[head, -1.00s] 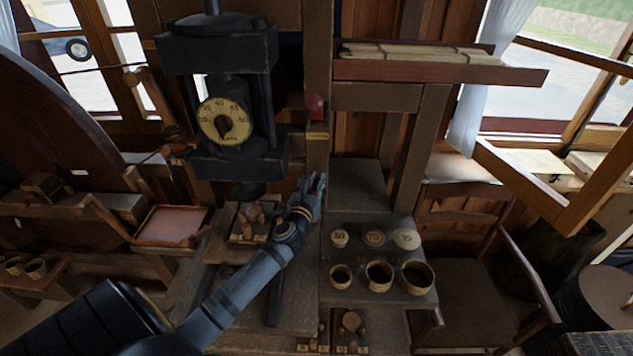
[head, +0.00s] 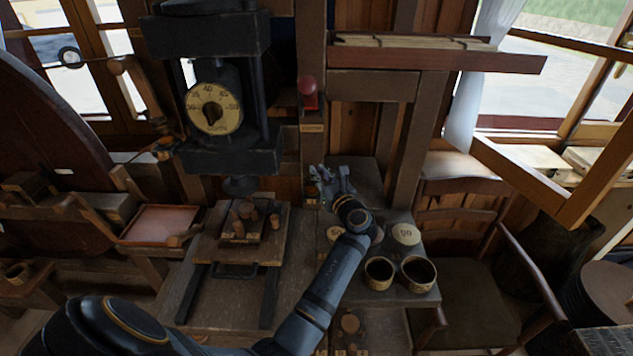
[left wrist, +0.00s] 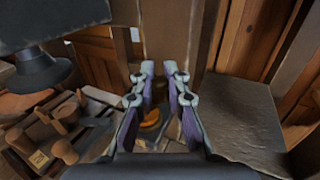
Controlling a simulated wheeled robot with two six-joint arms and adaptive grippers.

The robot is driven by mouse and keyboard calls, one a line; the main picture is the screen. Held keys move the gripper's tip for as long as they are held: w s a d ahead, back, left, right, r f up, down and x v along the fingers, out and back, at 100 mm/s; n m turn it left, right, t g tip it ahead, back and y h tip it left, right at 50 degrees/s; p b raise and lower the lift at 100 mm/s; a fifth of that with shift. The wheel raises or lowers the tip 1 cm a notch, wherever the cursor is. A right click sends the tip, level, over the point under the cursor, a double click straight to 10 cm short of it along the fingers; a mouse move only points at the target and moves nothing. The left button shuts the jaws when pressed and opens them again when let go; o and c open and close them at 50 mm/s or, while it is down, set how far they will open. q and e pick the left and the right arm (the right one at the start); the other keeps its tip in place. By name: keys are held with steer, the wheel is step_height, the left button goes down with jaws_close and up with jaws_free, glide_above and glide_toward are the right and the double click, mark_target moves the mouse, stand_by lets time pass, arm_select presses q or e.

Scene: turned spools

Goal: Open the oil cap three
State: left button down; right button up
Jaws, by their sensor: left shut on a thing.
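My left gripper (head: 332,186) reaches over the back of the bench, right of the press. Its two fingers (left wrist: 160,100) are parallel and some way apart in the left wrist view, shut on a small dark and amber thing (left wrist: 150,118). The fingers hide most of it, and I cannot tell whether it is the oil cap. No cap marked three can be made out. Pale round lids lie on the grey slab; one reads 90 (head: 405,234), and another (head: 335,233) is partly covered by my arm. My right gripper is out of view.
The black press with its dial (head: 214,107) stands left of my gripper. A tray of wooden pegs (head: 238,231) lies below it. Dark pots (head: 378,286) stand on the slab's front. A chair (head: 470,270) stands at right.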

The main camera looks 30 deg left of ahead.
arm_select(q)
steer(key=shift+w+n+g+y+b, duration=0.45)
steer(key=shift+n+g+b, duration=0.9)
steer(key=shift+g+b, duration=0.75)
steer(key=shift+w+n+g+y+b, duration=0.45)
steer(key=shift+n+g+b, duration=0.85)
steer(key=shift+g+b, duration=0.75)
steer(key=shift+w+n+g+y+b, duration=0.45)
steer(key=shift+n+g+b, duration=0.9)
steer(key=shift+g+b, duration=0.75)
steer(key=shift+t, duration=0.25)
steer(key=c, duration=1.3)
jaws_free()
steer(key=shift+c, duration=0.2)
step_height(320, 180, up, 10)
